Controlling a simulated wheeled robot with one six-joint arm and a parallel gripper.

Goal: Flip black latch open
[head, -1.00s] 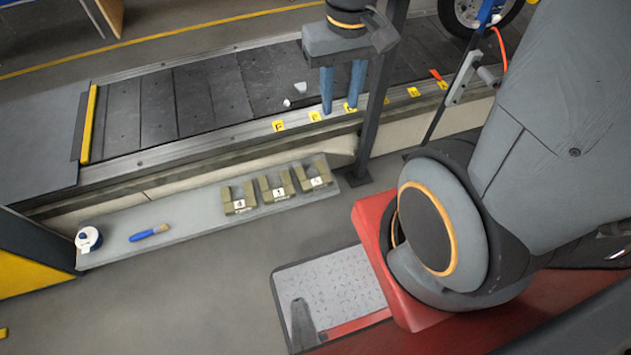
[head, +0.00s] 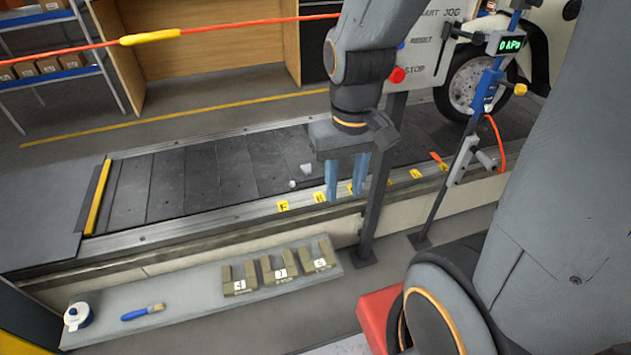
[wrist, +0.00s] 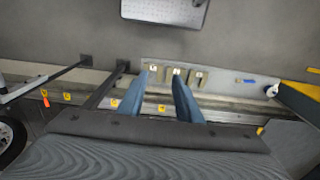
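My gripper (head: 345,197) has two blue fingers pointing down over the near side of the conveyor, in front of the panel. The fingers are apart with nothing between them. In the wrist view my gripper (wrist: 160,76) also shows a clear gap.
The slat conveyor (head: 165,185) has yellow tags on its near rail and small pale bits on the slats. A dark post (head: 375,205) stands close beside my gripper. A low shelf (head: 200,300) holds several numbered blocks, a brush and a tape roll. A vehicle wheel (head: 470,85) is at right.

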